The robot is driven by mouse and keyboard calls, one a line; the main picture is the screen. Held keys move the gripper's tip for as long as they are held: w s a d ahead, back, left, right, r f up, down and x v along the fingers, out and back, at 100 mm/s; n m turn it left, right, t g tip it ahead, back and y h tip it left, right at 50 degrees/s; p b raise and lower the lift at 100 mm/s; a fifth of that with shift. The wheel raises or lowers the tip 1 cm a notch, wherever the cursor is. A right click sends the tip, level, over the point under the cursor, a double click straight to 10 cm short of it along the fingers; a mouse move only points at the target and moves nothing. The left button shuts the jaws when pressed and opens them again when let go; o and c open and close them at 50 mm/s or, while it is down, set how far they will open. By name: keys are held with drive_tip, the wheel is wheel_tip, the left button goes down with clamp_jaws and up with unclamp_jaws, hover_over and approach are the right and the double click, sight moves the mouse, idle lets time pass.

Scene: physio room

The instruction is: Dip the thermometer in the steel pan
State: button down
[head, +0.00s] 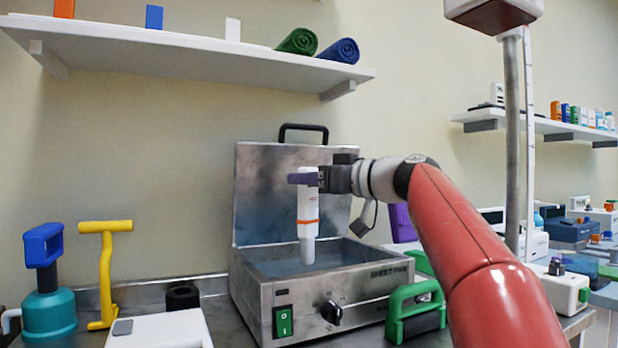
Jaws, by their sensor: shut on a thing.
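The steel pan (345,286) stands on the counter with its lid (258,210) raised at the back, and bluish liquid shows inside. The thermometer has an orange band and hangs upright over the pan opening. Its narrow lower tip overlaps the liquid in the picture; I cannot tell whether it touches the surface. The gripper's fingertips are partly hidden around the thermometer.
A green-handled block (415,312) stands close at the pan's right front. A teal container (48,312), a yellow crutch-like handle (105,272) and a white device (160,330) are at left. A shelf (190,54) hangs above, and a grey pole (512,140) rises at right.

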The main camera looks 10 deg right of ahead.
sight(313, 208)
drive_tip(key=shift+f+b, duration=2.8)
drive_tip(key=shift+f, duration=0.1)
drive_tip(key=shift+r, duration=0.15)
idle(1.3)
wheel_tip(313, 208, up, 10)
drive_tip(key=p, duration=0.9)
drive_tip(key=shift+r, duration=0.9)
idle(0.8)
